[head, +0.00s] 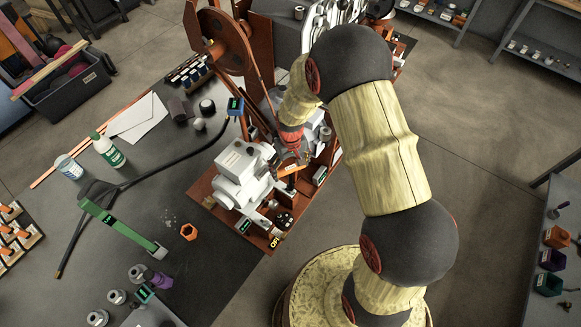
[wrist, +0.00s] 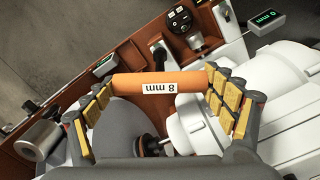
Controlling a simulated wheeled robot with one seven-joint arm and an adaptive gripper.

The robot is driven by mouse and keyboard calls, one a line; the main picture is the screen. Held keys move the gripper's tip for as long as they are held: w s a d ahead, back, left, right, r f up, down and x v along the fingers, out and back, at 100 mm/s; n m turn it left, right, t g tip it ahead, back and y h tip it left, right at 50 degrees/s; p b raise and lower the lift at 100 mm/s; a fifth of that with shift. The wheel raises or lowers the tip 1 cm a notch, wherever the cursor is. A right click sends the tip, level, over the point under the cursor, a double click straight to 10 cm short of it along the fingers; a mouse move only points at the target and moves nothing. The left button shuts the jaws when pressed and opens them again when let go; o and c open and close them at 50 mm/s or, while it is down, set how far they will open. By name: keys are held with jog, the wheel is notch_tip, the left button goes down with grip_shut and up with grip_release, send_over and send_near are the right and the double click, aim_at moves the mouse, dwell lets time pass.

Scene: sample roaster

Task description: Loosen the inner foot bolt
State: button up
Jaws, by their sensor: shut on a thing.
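My gripper (wrist: 160,90) is shut on an orange handle (wrist: 130,85) labelled "8 mm", with yellow pads pressing its two ends. In the head view my gripper (head: 291,140) is over the reddish-brown machine base, beside the white motor-like housing (head: 240,175). A dark bolt-like part in a slot (wrist: 158,56) shows beyond the handle in the wrist view. I cannot tell whether it is the inner foot bolt. The working end of the orange tool is hidden, so its contact with any bolt cannot be seen.
White housings (wrist: 275,85) crowd the right of the wrist view. A small display reading "0 mm" (wrist: 265,20) sits at its upper right. In the head view, a rust-coloured wheel (head: 226,42) rises behind my gripper. A dark hose (head: 160,172) crosses the bench. Open floor lies right.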

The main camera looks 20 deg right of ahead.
jog(key=m, duration=0.6)
jog(key=shift+b, duration=0.35)
jog(key=shift+f+b, duration=1.15)
jog(key=shift+f, duration=0.4)
dwell(0.5)
dwell(0.3)
